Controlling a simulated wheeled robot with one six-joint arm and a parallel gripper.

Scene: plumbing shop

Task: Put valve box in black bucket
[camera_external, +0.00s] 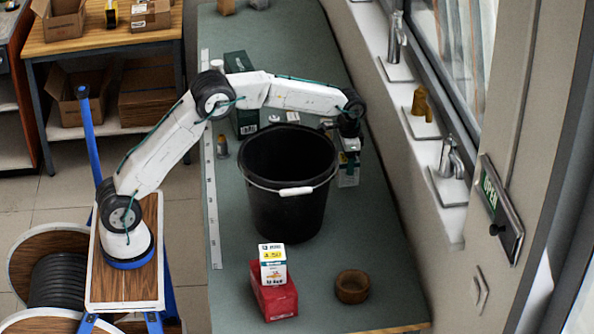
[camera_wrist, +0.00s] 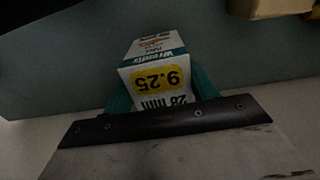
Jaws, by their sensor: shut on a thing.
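My gripper (camera_external: 349,143) points down just right of the black bucket and is shut on a white and teal box (camera_external: 348,173), which I take to be the valve box. In the wrist view the box (camera_wrist: 157,62) sits between the teal fingers, with a yellow 9.25 price label and "28 mm" print facing the camera. I cannot tell whether its bottom touches the bench. The black bucket (camera_external: 287,205) stands upright on the bench, open at the top, its white-gripped handle hanging across the front. The inside I can see looks dark and empty.
A dark green box (camera_external: 241,70) stands behind the bucket. The window sill (camera_external: 452,207) rises at right.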

